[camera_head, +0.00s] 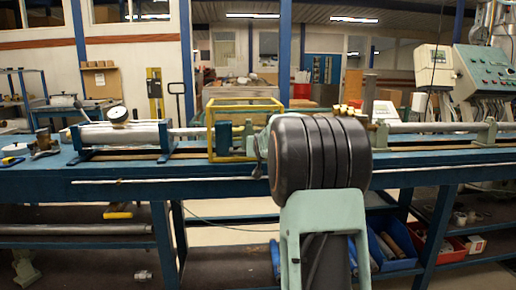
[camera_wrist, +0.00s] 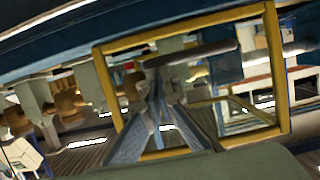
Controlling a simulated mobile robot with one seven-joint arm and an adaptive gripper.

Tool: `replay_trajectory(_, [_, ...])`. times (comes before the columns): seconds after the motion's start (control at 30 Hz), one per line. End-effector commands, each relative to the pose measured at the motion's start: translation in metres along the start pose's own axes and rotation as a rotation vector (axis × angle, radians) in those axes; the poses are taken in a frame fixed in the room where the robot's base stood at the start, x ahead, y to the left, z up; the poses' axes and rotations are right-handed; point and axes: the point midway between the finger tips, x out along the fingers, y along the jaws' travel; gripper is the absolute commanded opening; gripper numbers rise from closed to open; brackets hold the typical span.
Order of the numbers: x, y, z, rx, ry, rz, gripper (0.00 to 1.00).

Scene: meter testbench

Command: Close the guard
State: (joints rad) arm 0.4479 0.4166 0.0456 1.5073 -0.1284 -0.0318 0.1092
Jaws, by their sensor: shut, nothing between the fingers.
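The guard, a yellow open frame (camera_head: 210,130), stands on the blue testbench left of my dark arm link in the head view. A blue fitting (camera_head: 224,138) shows through it. In the wrist view the guard (camera_wrist: 285,75) looks like a large tilted rectangle, and the bench appears upside down. My gripper (camera_wrist: 158,88) is shut and empty, its fingers converging in front of the frame's opening. I cannot tell whether it touches the guard. In the head view my arm hides the gripper and part of the bench behind it.
The testbench (camera_head: 110,186) runs across the view. A pipe with a round gauge (camera_head: 117,114) lies at left. Brass fittings (camera_head: 345,109) sit just behind my arm, also in the wrist view (camera_wrist: 68,100). A green control panel (camera_head: 486,68) stands at right. Bins (camera_head: 395,250) sit below.

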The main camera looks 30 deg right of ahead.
Motion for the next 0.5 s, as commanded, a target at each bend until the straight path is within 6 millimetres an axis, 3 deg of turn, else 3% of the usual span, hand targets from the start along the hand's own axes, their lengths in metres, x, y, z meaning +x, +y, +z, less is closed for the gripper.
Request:
replay_trajectory(0.03, [0.005, 0.000, 0.033, 0.001, -0.064, 0.001, 0.00])
replay_trajectory(0.33, [0.005, 0.000, 0.033, 0.001, -0.063, 0.001, 0.00])
replay_trajectory(0.5, [0.001, -0.003, 0.017, 0.000, -0.052, 0.000, 0.00])
